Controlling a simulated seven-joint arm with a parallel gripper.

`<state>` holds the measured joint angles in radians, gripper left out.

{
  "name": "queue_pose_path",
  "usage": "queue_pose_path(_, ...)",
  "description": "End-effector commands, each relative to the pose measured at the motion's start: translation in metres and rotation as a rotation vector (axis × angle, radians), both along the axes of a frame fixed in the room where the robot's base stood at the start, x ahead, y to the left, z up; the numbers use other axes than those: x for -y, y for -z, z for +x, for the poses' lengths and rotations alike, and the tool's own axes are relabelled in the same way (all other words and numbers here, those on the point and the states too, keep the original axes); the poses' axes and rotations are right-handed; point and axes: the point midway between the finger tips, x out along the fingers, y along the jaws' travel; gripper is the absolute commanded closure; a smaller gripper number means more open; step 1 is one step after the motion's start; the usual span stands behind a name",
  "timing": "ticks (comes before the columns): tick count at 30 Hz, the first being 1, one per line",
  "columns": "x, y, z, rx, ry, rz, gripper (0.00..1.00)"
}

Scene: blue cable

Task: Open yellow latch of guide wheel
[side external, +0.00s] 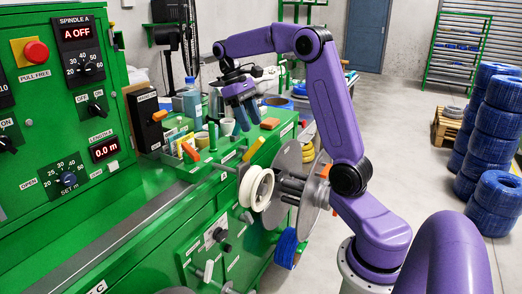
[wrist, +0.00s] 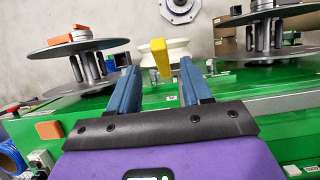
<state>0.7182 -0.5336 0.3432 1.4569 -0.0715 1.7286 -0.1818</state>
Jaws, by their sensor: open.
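The yellow latch (side external: 253,149) is a small bar sticking up at an angle near the white guide wheel (side external: 257,189) on the front of the green machine. In the wrist view the latch (wrist: 160,57) stands upright in front of the pale guide wheel (wrist: 178,50). My gripper (side external: 247,117) is above and behind the latch in the side view, its blue fingers pointing down. In the wrist view my gripper (wrist: 158,68) is open, and the latch appears between the fingertips. No contact shows; the exact distance is hard to tell.
A large grey reel (side external: 294,185) stands right of the guide wheel, close to my arm. Bottles and small parts crowd the bench top (side external: 190,152). The control panel (side external: 62,95) is at left. Blue cable coils (side external: 492,145) are stacked on the floor at right.

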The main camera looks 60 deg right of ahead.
Motion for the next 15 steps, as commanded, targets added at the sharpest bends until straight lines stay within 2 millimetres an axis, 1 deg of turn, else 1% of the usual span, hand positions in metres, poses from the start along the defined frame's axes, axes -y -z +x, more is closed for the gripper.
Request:
queue_pose_path(9,0.0,0.048,-0.021,-0.003,0.0,0.001,0.51)
queue_pose_path(15,0.0,0.075,-0.032,-0.003,-0.001,0.0,0.51)
